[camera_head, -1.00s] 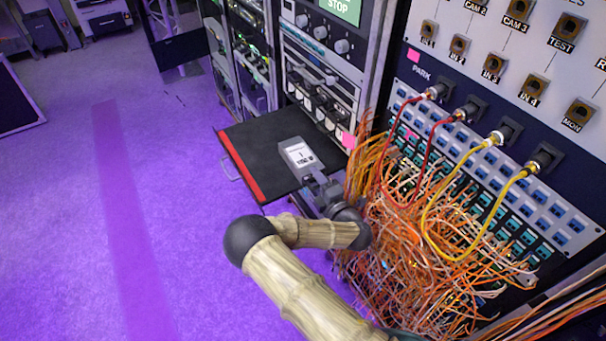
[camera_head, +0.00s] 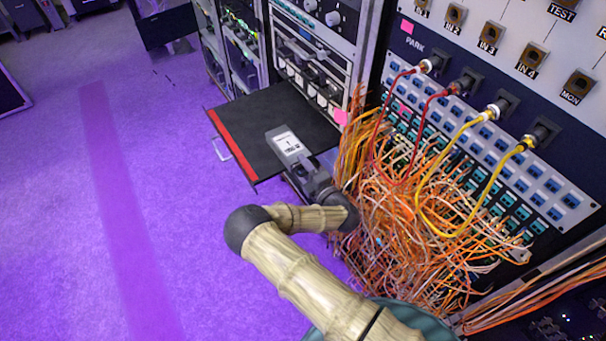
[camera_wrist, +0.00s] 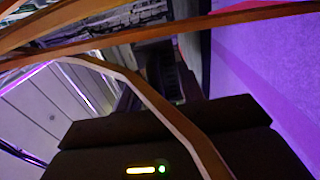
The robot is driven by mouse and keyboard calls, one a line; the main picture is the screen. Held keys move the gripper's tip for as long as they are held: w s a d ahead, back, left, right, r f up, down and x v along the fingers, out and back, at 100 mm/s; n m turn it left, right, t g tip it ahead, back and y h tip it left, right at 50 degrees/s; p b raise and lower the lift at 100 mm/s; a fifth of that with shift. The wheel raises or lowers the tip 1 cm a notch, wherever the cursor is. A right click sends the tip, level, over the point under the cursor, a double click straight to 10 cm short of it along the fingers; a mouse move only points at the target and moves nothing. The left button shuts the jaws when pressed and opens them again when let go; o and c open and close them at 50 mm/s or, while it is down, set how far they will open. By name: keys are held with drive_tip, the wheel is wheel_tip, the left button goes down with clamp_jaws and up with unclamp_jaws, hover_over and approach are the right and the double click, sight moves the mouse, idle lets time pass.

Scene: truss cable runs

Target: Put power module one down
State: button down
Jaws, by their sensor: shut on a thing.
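Power module one (camera_head: 287,144) is a grey block with a white label on top that seems to read 1. My gripper (camera_head: 305,169) is shut on its near end. In the head view the module overlaps the black pull-out shelf (camera_head: 262,112) with a red front edge; I cannot tell whether it touches the shelf. In the wrist view a dark body (camera_wrist: 170,142) fills the bottom, with a lit yellow bar and a green light. The gripper's fingertips are hard to make out there.
A dense tangle of orange and white cables (camera_head: 410,215) hangs right beside my gripper. Cable strands (camera_wrist: 150,95) cross the wrist view. Red and yellow patch cords (camera_head: 440,225) loop from the panel above. Open purple floor (camera_head: 180,230) lies to the left.

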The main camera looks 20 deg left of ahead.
idle(0.3)
drive_tip(key=shift+f, duration=1.85)
drive_tip(key=shift+s+a, duration=0.1)
drive_tip(key=shift+f, duration=0.1)
drive_tip(key=c, duration=0.9)
unclamp_jaws()
drive_tip(key=shift+d, duration=0.2)
drive_tip(key=v, duration=0.7)
drive_tip(key=shift+s+d, duration=0.1)
drive_tip(key=shift+s, duration=0.05)
